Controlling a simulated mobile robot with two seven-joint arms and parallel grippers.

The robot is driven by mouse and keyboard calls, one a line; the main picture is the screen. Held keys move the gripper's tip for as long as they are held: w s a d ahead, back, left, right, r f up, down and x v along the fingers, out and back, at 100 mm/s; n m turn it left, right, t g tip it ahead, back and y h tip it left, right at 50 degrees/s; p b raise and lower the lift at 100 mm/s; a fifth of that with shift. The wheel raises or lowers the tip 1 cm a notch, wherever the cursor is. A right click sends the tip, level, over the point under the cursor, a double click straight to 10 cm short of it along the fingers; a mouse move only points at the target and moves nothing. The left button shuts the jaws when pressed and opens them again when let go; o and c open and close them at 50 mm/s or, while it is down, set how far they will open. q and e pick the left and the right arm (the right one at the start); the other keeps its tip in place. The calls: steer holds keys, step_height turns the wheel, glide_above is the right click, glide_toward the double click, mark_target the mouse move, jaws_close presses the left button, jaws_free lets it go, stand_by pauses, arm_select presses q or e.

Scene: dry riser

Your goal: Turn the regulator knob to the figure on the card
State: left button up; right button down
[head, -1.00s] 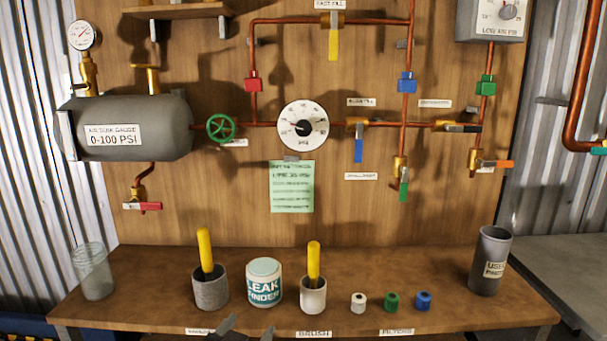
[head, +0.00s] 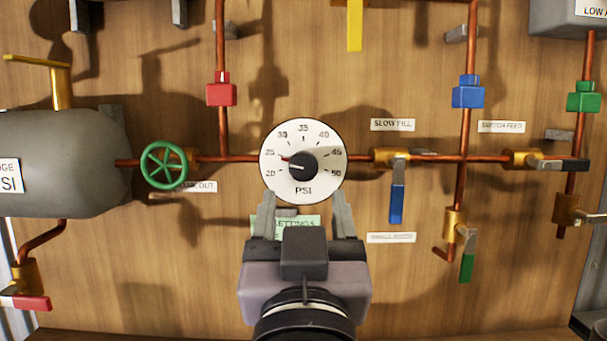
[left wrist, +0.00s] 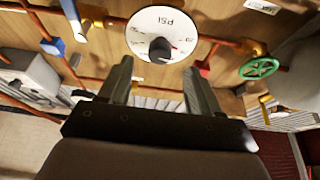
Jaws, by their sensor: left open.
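The regulator knob (head: 302,166) is a black round knob at the middle of a white dial (head: 303,133) marked from 20 to 50 PSI. A red mark at its left edge points close to 25. It also shows upside down in the left wrist view (left wrist: 160,50). My left gripper (head: 303,205) is open and empty, its fingers pointing up just below the knob, apart in the picture to its left and right. The fingers also show in the left wrist view (left wrist: 158,75). The green card (head: 298,224) below the dial is mostly hidden behind my gripper; its figure cannot be read.
A green handwheel (head: 164,165) is left of the dial on the copper pipe. A blue-handled valve (head: 397,200) is close on the right. A red fitting (head: 221,93) sits above left. The grey tank (head: 70,160) is at far left.

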mark_target(303, 174)
arm_select(q)
steer(key=p+x, duration=0.1)
steer(key=x, duration=0.4)
steer(key=shift+w+r+p, duration=0.3)
steer(key=shift+p, duration=0.05)
steer(key=shift+w, duration=0.45)
steer(key=c, duration=1)
